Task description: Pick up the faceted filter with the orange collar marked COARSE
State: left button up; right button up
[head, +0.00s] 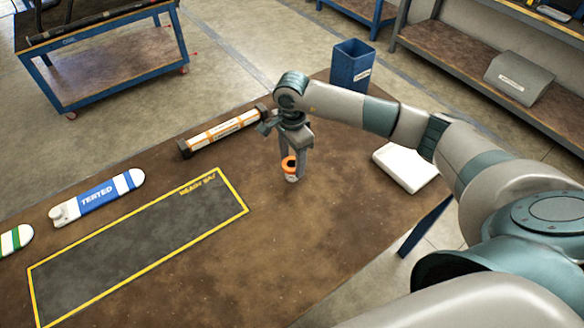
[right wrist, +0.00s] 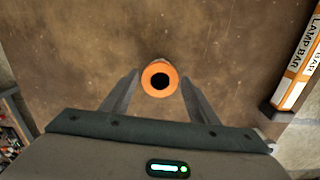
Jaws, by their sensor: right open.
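The filter (head: 291,172) stands upright on the brown table, small and pale with an orange collar (head: 289,163) on top. In the right wrist view its orange ring with a dark hole (right wrist: 159,79) shows from above. Its facets and any COARSE marking cannot be made out. My right gripper (head: 291,160) points down over the filter, its fingers at the collar's height in the head view. In the right wrist view the right gripper (right wrist: 158,85) is open, with a finger on each side of the collar and gaps between. My left gripper is not in view.
An orange-and-white lamp bar (head: 226,130) lies close left of my right gripper. A blue bin (head: 351,67) stands behind and a white flat object (head: 405,166) lies right. A yellow-edged dark mat (head: 130,250) and a blue TESTED piece (head: 97,198) lie left. The front table area is clear.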

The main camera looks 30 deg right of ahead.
aim_at(292, 164)
jog(key=shift+f+p, duration=0.4)
jog(key=shift+f, duration=1.5)
jog(key=shift+c, duration=0.6)
jog(key=c, duration=0.7)
